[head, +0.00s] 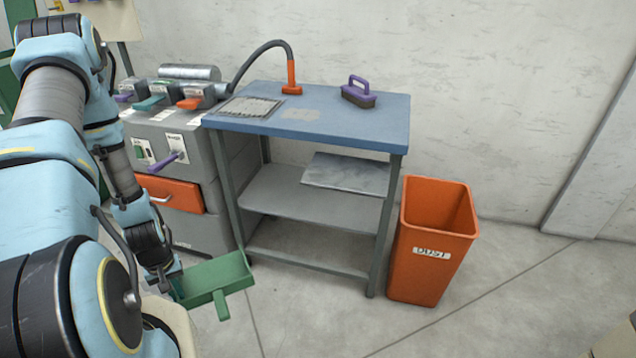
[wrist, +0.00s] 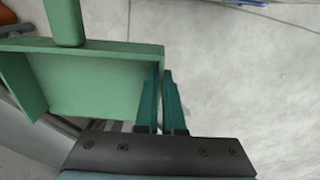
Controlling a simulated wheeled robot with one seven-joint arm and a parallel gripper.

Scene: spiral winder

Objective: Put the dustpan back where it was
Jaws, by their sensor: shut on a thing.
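The green dustpan (head: 213,281) is at the lower left of the head view, in front of the grey cabinet and the table's left leg. In the wrist view the dustpan (wrist: 95,82) fills the upper left, its handle pointing up. My gripper (wrist: 160,85) has its two teal fingers close together on the right side wall of the dustpan, pinching it. In the head view my gripper (head: 172,284) is partly hidden at the dustpan's left side. The dustpan appears held above the floor, its handle toward the camera.
A blue-topped table (head: 330,118) with lower shelves stands at centre, with a purple-handled brush (head: 358,95) on it. An orange bin marked DUST (head: 425,265) stands right of it. The grey cabinet (head: 195,225) has an orange drawer (head: 172,193). The floor in front is clear.

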